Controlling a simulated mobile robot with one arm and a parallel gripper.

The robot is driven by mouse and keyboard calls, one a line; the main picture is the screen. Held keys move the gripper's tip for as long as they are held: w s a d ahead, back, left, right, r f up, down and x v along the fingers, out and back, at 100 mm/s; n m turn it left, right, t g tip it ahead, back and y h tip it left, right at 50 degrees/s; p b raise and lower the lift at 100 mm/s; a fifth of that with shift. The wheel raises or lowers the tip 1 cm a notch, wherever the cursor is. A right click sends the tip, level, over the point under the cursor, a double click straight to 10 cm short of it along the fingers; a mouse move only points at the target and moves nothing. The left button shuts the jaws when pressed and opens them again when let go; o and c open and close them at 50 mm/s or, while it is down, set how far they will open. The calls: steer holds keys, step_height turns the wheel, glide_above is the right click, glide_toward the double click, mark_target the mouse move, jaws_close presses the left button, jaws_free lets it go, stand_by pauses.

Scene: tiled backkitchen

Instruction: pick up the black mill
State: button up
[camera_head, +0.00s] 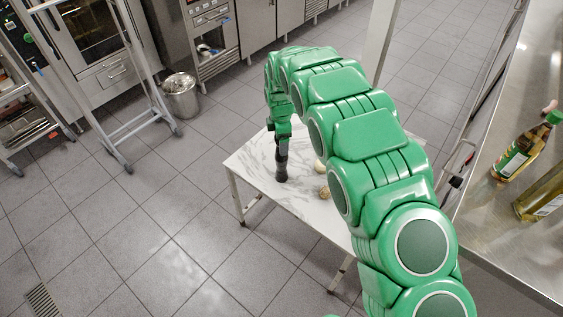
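The black mill (281,167) stands upright on a small white marble-topped table (249,165), near its left part. My gripper (282,143) points down right at the top of the mill. The fingers are small and dark against the dark mill, so I cannot tell whether they are around it, touching it, or just above it. Whether they are open or shut does not show. The mill's base appears to be at the tabletop.
Two small round pale objects (324,191) lie on the table right of the mill, partly behind my green arm. My arm hides much of the table's right side. A steel counter (490,225) with bottles (527,147) is at the right. A metal bin (181,97) stands back left.

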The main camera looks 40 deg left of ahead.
steer(key=shift+f, duration=0.1)
steer(key=shift+c, duration=0.4)
jaws_close()
